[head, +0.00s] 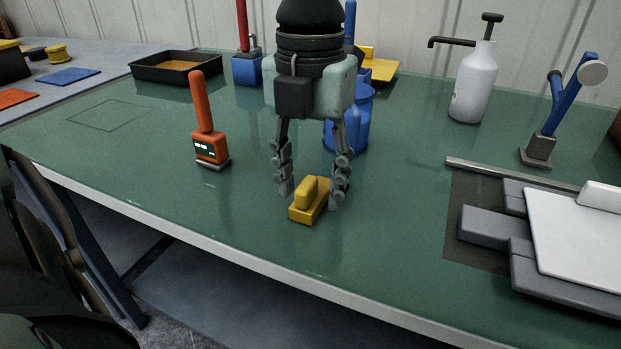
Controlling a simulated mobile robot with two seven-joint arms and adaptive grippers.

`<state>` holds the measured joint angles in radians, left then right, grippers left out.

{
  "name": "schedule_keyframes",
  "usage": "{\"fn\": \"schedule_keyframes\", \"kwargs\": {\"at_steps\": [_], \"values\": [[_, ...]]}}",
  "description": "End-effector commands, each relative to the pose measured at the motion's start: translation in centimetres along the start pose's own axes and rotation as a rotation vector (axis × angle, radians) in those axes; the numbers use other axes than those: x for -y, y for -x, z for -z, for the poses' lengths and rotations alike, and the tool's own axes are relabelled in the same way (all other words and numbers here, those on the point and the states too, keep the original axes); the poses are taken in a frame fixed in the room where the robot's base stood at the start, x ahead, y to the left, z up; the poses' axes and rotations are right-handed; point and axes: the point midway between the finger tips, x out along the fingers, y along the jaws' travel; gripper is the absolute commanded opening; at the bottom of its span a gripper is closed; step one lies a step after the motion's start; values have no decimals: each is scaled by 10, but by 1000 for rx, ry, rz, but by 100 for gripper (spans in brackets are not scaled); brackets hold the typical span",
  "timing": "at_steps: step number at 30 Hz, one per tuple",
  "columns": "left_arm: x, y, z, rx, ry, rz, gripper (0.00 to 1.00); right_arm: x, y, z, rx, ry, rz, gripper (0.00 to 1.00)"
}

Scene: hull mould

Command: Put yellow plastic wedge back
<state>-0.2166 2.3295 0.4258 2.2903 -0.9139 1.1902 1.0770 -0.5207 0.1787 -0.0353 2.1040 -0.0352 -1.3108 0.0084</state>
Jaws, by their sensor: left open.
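A yellow plastic wedge (308,205) with a raised grip on top lies on the green table (240,222), a little back from its front edge. My left gripper (312,194) points down over it, open. One finger is to the left of the wedge and slightly behind it, the other is close at its right side. I cannot tell whether either finger touches it. My right gripper is not in view.
An orange-handled tool (209,145) stands to the left. A blue container (349,128) is partly hidden behind my gripper. A white pump bottle (474,85), a blue-handled tool (552,125) and grey blocks with a white plate (590,235) are right. An outlined square (108,115) is empty at left.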

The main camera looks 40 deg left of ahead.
Motion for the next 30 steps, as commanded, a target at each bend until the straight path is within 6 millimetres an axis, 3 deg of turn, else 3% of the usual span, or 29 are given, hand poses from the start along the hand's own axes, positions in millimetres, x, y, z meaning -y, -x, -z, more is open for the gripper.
{"fn": "schedule_keyframes", "kwargs": {"at_steps": [4,7,21,30], "values": [[0,3,0,-1,0,0,47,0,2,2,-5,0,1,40],[0,9,-1,2,1,1,47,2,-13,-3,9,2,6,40],[0,106,-1,3,1,0,47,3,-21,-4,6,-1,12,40],[0,124,0,0,-1,0,47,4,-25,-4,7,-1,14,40]]}}
